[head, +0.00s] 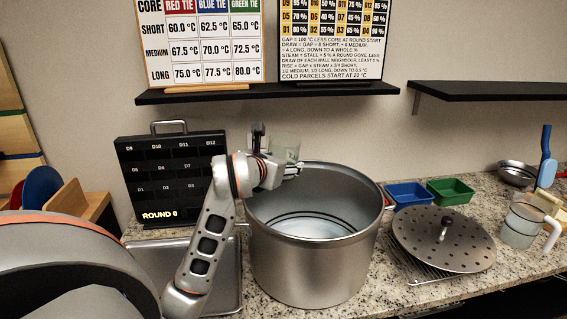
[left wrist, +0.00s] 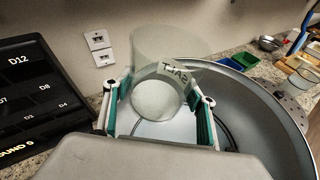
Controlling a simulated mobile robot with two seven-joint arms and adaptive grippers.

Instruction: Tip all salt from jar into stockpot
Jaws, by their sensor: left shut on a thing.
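My left gripper (head: 292,170) is shut on the clear salt jar (head: 285,148), above the back left part of the stockpot's rim. In the left wrist view the salt jar (left wrist: 172,68) sits between the teal-padded fingers (left wrist: 160,118), its SALT label facing up and to the right. A pale round area shows in its lower part; I cannot tell how much salt it holds. The large steel stockpot (head: 312,262) stands open on the counter, with pale, shiny liquid or bottom and dark rings inside. It also shows in the left wrist view (left wrist: 262,112). My right gripper is out of view.
A perforated lid (head: 440,240) lies on a rack right of the pot. Blue (head: 408,194) and green (head: 450,190) bins and a clear jug (head: 522,225) stand farther right. A black board (head: 172,175) and a metal tray (head: 232,270) are left. A shelf (head: 265,94) hangs above.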

